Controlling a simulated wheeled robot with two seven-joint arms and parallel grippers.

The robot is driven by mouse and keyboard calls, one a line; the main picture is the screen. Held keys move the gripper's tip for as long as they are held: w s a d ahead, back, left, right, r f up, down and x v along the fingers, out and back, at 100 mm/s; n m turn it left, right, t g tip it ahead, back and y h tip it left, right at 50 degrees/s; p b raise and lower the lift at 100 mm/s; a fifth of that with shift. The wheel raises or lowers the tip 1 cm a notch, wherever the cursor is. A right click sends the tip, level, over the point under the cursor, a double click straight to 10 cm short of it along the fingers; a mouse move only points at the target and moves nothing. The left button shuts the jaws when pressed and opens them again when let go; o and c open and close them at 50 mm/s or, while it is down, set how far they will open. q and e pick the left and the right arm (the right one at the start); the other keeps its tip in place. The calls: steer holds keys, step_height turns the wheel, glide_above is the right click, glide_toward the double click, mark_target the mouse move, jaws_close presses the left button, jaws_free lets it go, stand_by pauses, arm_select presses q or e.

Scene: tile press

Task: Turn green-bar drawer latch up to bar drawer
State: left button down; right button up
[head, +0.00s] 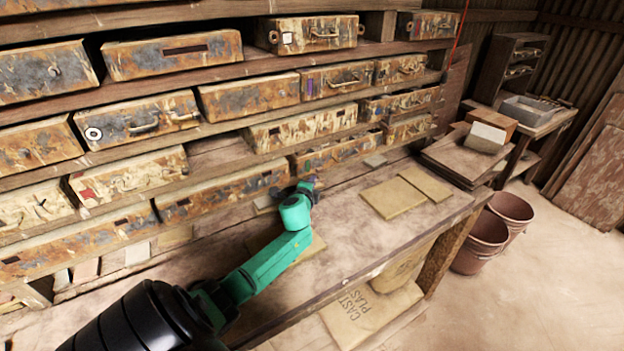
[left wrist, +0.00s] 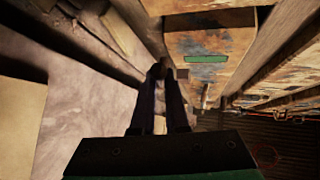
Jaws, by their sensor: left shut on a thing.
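The green-bar drawer (left wrist: 215,42) shows in the left wrist view as a rusty, peeling front with a flat green bar (left wrist: 207,58) on it. My left gripper (left wrist: 160,70) is beside this front, its two dark fingers close together. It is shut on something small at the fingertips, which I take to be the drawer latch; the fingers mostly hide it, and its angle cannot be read. In the head view the left gripper (head: 307,184) is at the lowest drawer row, just above the bench. My right gripper is not in view.
Shelves of similar rusty drawers (head: 250,96) rise behind the gripper. The wooden bench (head: 350,225) below holds flat tan tiles (head: 393,197) to the right. Buckets (head: 487,240) stand on the floor at right. The bench's front middle is mostly clear.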

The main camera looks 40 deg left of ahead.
arm_select(q)
steer(key=c, duration=0.9)
jaws_free()
steer(key=shift+s, duration=0.1)
